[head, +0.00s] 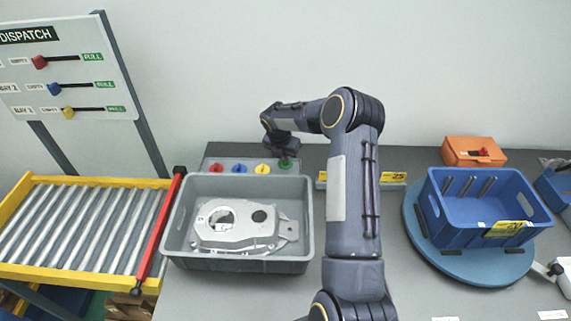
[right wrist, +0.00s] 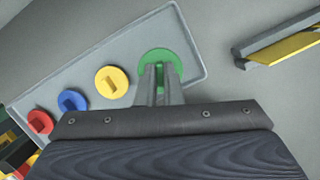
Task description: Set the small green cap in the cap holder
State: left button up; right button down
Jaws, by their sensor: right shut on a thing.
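The small green cap (right wrist: 146,60) is at the right end of the grey cap holder (right wrist: 125,32), in line with the other caps. It also shows at the holder's right end in the head view (head: 285,162). My right gripper (right wrist: 161,68) is shut on the cap's raised grip, with its fingers pointing down to it. In the head view my right gripper (head: 284,153) is over the holder's right end. I cannot tell whether the cap is fully seated. My left gripper is in neither view.
Red (head: 211,168), blue (head: 237,168) and yellow (head: 262,168) caps sit in the holder. A grey bin (head: 290,266) with a casting (head: 235,238) stands in front. A roller conveyor (head: 75,182) is at left; a blue crate (head: 455,237) stands on a round turntable (head: 470,272) at right.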

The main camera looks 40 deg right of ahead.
jog(key=shift+w+d+f, duration=0.2)
jog(key=shift+d+f, duration=0.1)
jog(key=shift+f, duration=0.15)
jog(key=x, duration=0.2)
jog(key=b+x, duration=0.1)
jog(key=shift+s+a+f, duration=0.15)
jog(key=shift+a+f, duration=0.05)
jog(key=shift+f, duration=0.05)
jog(key=shift+f, duration=0.15)
jog(key=c, duration=1.6)
grip_release()
